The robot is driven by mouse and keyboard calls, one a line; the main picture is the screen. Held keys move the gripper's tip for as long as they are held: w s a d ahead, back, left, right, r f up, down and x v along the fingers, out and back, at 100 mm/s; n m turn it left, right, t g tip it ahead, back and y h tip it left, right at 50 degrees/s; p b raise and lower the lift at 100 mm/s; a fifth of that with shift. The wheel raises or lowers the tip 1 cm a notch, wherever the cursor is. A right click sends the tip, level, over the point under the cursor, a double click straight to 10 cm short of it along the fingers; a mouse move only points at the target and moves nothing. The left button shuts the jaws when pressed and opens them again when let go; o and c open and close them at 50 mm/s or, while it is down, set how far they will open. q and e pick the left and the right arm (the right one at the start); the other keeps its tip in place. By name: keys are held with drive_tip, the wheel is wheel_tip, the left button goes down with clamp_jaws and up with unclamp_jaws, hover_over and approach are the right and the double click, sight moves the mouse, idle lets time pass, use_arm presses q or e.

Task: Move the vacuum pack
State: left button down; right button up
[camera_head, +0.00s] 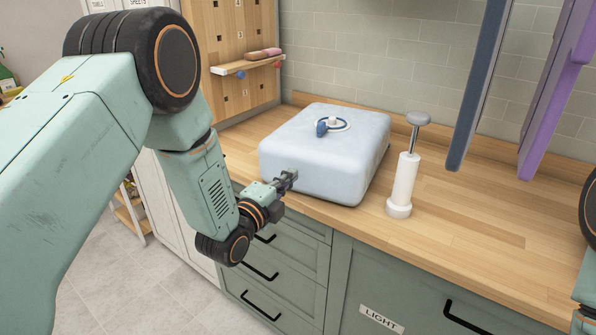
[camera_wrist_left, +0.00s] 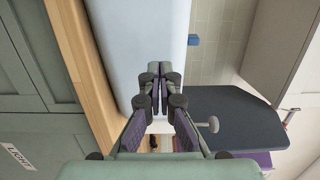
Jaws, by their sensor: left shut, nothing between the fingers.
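The vacuum pack (camera_head: 326,155) is a pale blue, puffed-up block lying on the wooden counter, with a white valve and a dark blue cap (camera_head: 322,128) on top. In the left wrist view its pale side (camera_wrist_left: 145,45) fills the upper middle. My left gripper (camera_head: 291,176) is shut and empty at the pack's front left side; whether it touches the pack is unclear. Its closed fingers also show in the left wrist view (camera_wrist_left: 159,75). My right gripper is out of view; only part of that arm shows at the right edge.
A white hand pump (camera_head: 403,185) with a grey knob stands on the counter right of the pack. Dark blue and purple panels (camera_head: 556,90) hang above the counter at right. Green drawers (camera_head: 275,270) lie below. The counter (camera_head: 480,215) right of the pump is clear.

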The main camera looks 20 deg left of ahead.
sight(303, 164)
use_arm(q)
drive_tip(key=x, duration=0.3)
drive_tip(key=shift+w, duration=0.1)
drive_tip(key=shift+w+d, duration=0.2)
drive_tip(key=shift+w, duration=0.25)
drive_tip(key=shift+s+a, duration=0.1)
